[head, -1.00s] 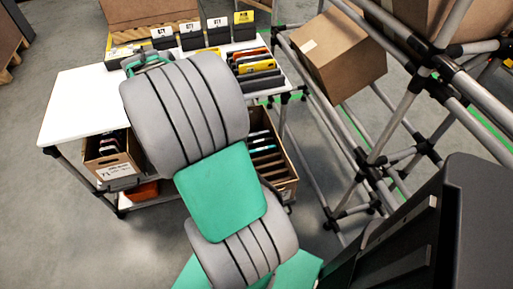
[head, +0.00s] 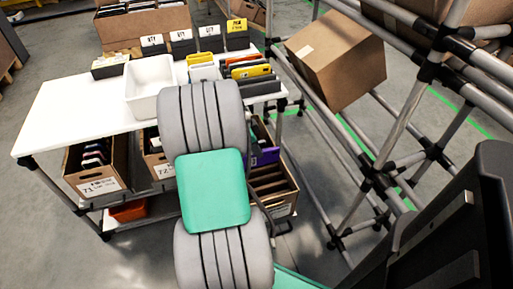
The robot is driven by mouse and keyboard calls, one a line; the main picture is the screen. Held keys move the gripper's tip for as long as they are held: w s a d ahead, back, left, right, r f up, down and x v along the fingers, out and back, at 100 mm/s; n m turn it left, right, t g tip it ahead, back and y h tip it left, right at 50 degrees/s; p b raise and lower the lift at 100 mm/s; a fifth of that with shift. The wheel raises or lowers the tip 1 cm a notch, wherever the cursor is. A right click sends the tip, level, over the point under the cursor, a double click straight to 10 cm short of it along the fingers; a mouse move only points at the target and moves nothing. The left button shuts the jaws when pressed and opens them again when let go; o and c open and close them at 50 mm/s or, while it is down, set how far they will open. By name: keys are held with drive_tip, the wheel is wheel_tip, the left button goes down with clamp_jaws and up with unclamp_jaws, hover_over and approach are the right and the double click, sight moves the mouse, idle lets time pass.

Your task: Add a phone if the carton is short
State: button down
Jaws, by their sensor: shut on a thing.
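An open brown carton (head: 273,187) with dark dividers stands tilted on the lower level at the right end of the table, partly behind my arm. A purple phone-like item (head: 265,157) shows at its upper end; whether it is in the carton or held is unclear. A carton labelled 71 (head: 98,185) at the left holds several dark phones. A carton labelled 72 (head: 155,160) is mostly covered by my arm. Several yellow, red and dark phones (head: 250,72) stand in a row on the table's right side. My gripper is hidden behind my grey and green arm.
The white table (head: 70,110) carries a white bin (head: 150,84) and a row of dark holders with cards (head: 195,40). A pipe rack (head: 400,115) with a tilted brown box (head: 338,60) stands close on the right. An orange-red container (head: 128,210) sits low at the left.

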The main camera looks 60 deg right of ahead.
sight(256, 165)
drive_tip(key=shift+f+b, duration=2.85)
drive_tip(key=shift+f, duration=1.4)
drive_tip(key=shift+f, duration=0.3)
drive_tip(key=c, duration=1.3)
unclamp_jaws()
drive_tip(key=shift+c, duration=0.2)
drive_tip(key=shift+r, duration=0.1)
drive_tip(key=p+v, duration=0.2)
drive_tip(key=v, duration=0.5)
drive_tip(key=shift+w+a+r, duration=0.1)
drive_tip(key=shift+a+r, duration=0.05)
drive_tip(key=shift+r, duration=0.2)
